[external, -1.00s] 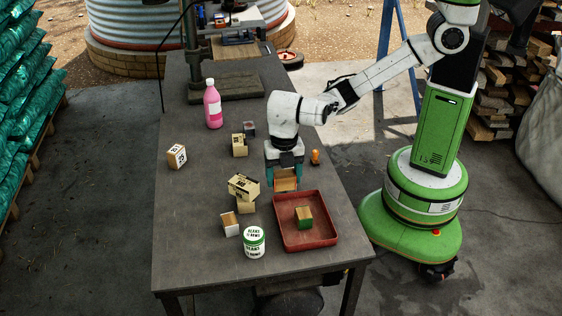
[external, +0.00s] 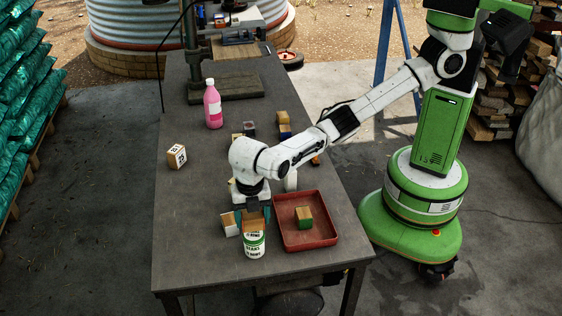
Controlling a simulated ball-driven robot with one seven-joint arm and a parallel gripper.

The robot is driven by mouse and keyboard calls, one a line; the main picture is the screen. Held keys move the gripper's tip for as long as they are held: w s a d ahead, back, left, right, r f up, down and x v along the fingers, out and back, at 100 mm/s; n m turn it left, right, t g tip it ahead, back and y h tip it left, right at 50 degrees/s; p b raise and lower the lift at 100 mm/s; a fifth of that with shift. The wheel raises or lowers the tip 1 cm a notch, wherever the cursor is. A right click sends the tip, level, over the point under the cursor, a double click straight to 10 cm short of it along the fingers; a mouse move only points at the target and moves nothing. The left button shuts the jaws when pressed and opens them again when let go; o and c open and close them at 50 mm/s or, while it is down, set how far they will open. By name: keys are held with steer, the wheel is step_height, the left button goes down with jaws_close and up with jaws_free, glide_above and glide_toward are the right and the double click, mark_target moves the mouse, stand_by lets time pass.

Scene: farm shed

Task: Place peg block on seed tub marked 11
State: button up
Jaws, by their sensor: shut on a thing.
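A wooden peg block (external: 254,223) with a brown face is in my gripper (external: 253,214), between its two dark teal fingers, which point down. The seed tub (external: 254,246) is a white tub with a green band and dark printing, near the front of the table. Its number is too small to read surely. The block is directly above the tub in the picture and covers the far part of its top. I cannot tell whether the block touches the lid.
A red tray (external: 323,240) holding a green-sided wooden block (external: 304,217) lies right of the tub. A pale block (external: 230,224) stands close on its left. Partly hidden blocks lie behind my gripper. A pink bottle (external: 212,104) and a numbered block (external: 176,156) stand farther back.

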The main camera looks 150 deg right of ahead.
mark_target(253, 225)
steer(key=shift+f, duration=1.5)
steer(key=shift+f, duration=0.2)
steer(key=o, duration=1.1)
steer(key=shift+c, duration=0.2)
step_height(253, 225, up, 12)
steer(key=shift+r+p, duration=0.2)
steer(key=shift+p, duration=0.3)
